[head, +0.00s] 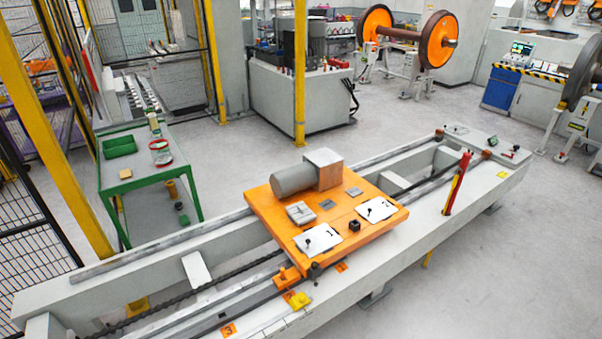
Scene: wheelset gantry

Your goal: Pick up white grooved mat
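No thing in the head view is plainly a white grooved mat. The closest in look is a small pale grey-white piece (300,212) with lines across its top, lying on the orange carriage (285,228). Two flat white plates lie on the same carriage, one marked 1 (318,241) and one marked 2 (376,209), each with a small dark knob. A plain white slab (197,271) lies across the gantry frame to the left. Neither of my grippers is in view.
The long white gantry bed (430,225) with rails and a chain runs diagonally through the view. A grey motor (295,181) stands on the carriage. A green table (140,180) with a tray stands at left. A red post (457,183) rises on the right. Grey floor is clear between.

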